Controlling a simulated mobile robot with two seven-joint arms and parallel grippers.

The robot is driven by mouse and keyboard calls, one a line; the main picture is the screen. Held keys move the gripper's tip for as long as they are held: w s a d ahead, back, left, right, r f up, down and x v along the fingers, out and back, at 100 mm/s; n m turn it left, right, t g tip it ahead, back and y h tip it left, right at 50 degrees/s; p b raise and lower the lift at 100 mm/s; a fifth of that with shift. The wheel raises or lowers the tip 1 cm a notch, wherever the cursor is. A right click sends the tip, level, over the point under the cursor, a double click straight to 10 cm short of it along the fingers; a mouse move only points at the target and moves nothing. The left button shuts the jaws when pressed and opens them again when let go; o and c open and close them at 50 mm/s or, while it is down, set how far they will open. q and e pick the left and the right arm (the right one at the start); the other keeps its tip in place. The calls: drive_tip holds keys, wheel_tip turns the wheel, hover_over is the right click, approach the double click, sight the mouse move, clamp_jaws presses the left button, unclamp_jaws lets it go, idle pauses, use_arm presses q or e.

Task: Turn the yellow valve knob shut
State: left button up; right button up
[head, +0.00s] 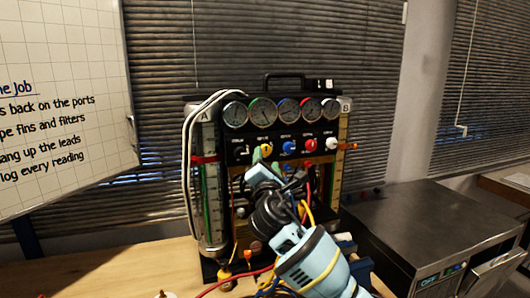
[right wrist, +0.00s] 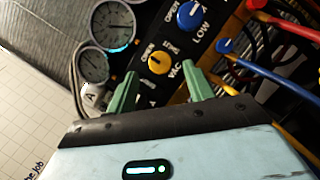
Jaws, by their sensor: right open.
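The yellow valve knob (head: 266,149) is on the black panel of the gauge rig (head: 284,142), the leftmost in a row of coloured knobs. In the right wrist view the yellow knob (right wrist: 159,62) has an OPEN label and a VAC label beside it. My right gripper (head: 266,157) is in front of the panel at this knob. Its green fingers are open, and in the right wrist view the gripper (right wrist: 160,70) has one fingertip to each side of the knob. I cannot tell whether they touch it. My left gripper is out of view.
A blue knob (head: 290,146) and a red knob (head: 310,145) sit close to the right. Gauges (head: 262,112) line the panel above. Red, yellow and blue hoses hang below around my arm. A steel cabinet (head: 430,232) stands at right, a whiteboard (head: 60,105) at left.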

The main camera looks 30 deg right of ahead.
sight(266, 151)
drive_tip(key=shift+x, duration=2.65)
drive_tip(key=shift+c, duration=0.4)
drive_tip(key=c, duration=0.9)
